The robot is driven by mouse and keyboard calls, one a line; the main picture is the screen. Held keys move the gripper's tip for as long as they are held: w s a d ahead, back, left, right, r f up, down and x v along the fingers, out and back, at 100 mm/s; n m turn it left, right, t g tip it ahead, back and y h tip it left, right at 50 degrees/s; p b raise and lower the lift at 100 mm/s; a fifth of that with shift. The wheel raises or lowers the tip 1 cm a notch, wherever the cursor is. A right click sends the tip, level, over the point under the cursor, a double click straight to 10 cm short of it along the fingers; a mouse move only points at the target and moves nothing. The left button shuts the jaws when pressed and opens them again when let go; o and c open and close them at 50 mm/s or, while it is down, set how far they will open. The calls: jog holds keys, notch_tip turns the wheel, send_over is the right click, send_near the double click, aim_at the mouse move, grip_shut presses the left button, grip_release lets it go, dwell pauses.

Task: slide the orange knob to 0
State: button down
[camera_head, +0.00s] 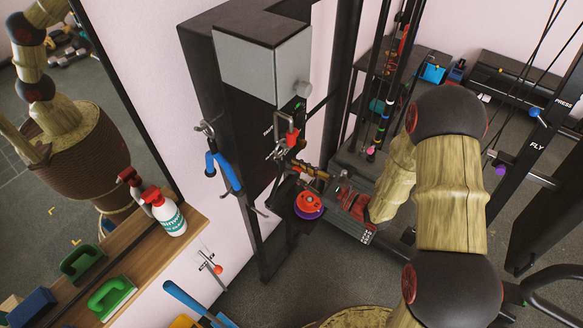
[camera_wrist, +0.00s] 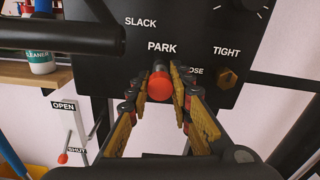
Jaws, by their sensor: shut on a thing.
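An orange-red round knob (camera_wrist: 160,86) sticks out of the dark panel (camera_wrist: 140,40) just below the word PARK in the wrist view. My gripper (camera_wrist: 161,90) has its wood-coloured fingers on both sides of this knob and is shut on it. In the head view my gripper (camera_head: 312,172) reaches left to the front of the dark panel, and the knob cannot be made out there. The panel reads SLACK, PARK and TIGHT, with a partly covered word ending in OSE. No 0 mark can be read in either view.
A smaller red-orange ball on a lever (camera_wrist: 63,158) stands near OPEN and SHUT signs. A hexagonal brass knob (camera_wrist: 229,79) is right of my fingers. Blue-handled gear (camera_head: 222,172) hangs on the panel's left.

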jog(key=c, duration=1.6)
grip_release()
jog(key=shift+d, duration=0.1)
jog(key=shift+o, duration=0.2)
jog(key=shift+s, duration=0.1)
jog(key=v, duration=1.2)
